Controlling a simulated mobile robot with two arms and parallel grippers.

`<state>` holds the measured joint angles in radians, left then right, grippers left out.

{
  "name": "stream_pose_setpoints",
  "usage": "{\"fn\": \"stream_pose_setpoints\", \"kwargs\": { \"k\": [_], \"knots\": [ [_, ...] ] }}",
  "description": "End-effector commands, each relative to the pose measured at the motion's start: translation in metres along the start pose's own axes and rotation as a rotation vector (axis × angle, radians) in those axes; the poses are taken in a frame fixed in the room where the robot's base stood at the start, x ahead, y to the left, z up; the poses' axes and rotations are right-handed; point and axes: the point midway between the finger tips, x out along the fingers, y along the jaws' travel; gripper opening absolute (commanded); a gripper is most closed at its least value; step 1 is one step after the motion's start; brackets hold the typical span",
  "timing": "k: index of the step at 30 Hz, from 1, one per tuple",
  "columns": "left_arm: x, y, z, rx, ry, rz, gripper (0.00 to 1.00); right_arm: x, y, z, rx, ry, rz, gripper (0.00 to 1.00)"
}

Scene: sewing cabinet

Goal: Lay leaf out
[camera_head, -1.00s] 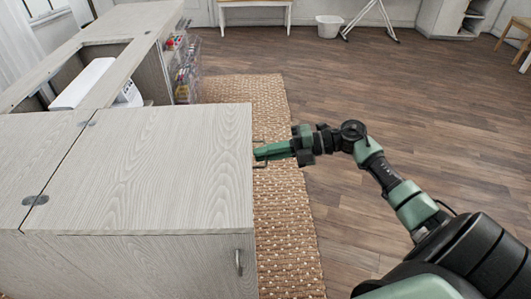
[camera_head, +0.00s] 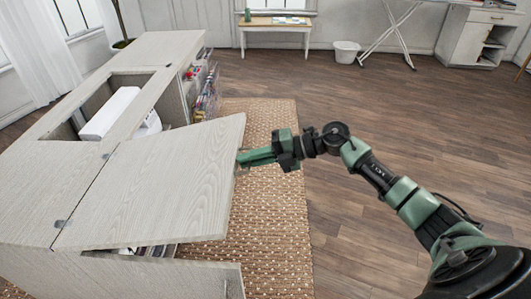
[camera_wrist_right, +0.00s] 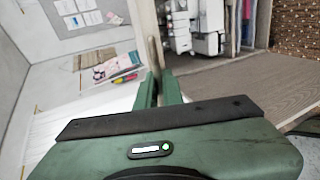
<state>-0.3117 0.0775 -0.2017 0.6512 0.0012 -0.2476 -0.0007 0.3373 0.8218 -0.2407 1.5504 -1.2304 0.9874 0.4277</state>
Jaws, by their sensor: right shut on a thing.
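The leaf (camera_head: 160,182) is a pale wood-grain panel hinged along its left side to the sewing cabinet top (camera_head: 55,190). It is tilted, with its right edge raised above the cabinet body. My right gripper (camera_head: 246,159) is at the leaf's right edge and shut on it. In the right wrist view, the fingers (camera_wrist_right: 158,88) close around the leaf's thin edge. My left gripper is not in view.
Under the raised leaf, a gap shows stored items (camera_head: 150,250) inside the cabinet. A white sewing machine (camera_head: 110,113) sits in the cabinet's far opening. A woven rug (camera_head: 270,220) lies along the right side. The wooden floor (camera_head: 390,120) further right is clear.

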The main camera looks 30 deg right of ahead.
Motion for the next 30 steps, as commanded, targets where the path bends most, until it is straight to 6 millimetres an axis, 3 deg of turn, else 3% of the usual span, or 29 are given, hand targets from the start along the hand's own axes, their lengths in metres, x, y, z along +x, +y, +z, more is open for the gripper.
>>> {"fn": "stream_pose_setpoints", "kwargs": {
  "k": [1, 15, 22, 30],
  "knots": [
    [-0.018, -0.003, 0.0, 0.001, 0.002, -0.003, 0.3, -0.004, 0.025, 0.001, -0.007, -0.006, 0.004, 0.0],
    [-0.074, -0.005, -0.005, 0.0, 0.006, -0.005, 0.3, -0.001, 0.103, 0.001, -0.007, -0.008, 0.002, 0.0],
    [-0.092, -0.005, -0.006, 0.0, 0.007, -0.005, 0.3, 0.003, 0.128, 0.001, -0.007, -0.009, 0.002, 0.0],
    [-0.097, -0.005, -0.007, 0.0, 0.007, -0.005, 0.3, 0.005, 0.134, 0.001, -0.008, -0.008, 0.001, 0.0]
  ]
}}
